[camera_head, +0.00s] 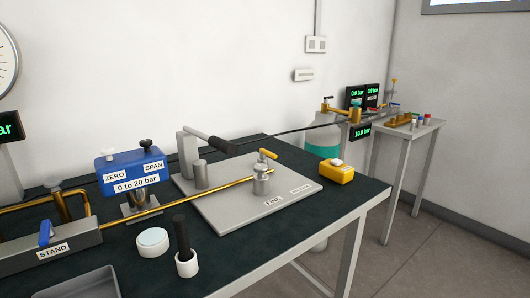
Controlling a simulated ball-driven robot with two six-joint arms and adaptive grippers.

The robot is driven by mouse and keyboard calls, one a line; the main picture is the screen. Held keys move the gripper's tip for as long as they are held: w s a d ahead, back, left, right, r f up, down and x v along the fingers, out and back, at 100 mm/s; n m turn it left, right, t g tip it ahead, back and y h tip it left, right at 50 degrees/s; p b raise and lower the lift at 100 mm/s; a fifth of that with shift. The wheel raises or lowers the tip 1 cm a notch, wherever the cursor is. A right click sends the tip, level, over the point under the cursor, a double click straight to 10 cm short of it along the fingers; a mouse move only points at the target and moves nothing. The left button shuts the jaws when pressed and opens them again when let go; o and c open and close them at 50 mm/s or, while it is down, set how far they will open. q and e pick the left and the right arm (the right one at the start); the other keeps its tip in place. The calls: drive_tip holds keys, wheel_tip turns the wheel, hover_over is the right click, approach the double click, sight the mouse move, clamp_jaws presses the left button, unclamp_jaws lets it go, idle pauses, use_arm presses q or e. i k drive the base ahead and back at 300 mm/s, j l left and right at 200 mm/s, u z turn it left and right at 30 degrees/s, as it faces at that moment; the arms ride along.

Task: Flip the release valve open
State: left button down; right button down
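A small valve with a yellow lever (268,154) stands on a grey metal plate (235,215) on the dark green bench. Its grey round body (262,185) is upright, and a brass pipe (185,201) runs to it from the left. The lever slants above the body. Two small labels lie on the plate in front of it; their print is too small to read surely. A pump with a black-gripped handle (222,146) stands behind it to the left. Neither of my grippers is in view.
A blue transmitter (130,165) and a stand with a blue lever (45,233) are at left. A white round tub (152,242) and a black-handled tool in a white cup (185,263) are in front. A yellow box (337,173) sits near the right edge. A side table (430,128) stands beyond.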

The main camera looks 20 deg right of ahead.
sight(263, 151)
drive_tip(key=u, duration=0.3)
drive_tip(key=i+l+u, duration=0.15)
drive_tip(key=l+u, duration=0.25)
drive_tip(key=l, duration=0.2)
drive_tip(key=i+l+u, duration=0.1)
drive_tip(key=l+u, duration=0.35)
drive_tip(key=l, duration=1.4)
drive_tip(key=i+u, duration=0.05)
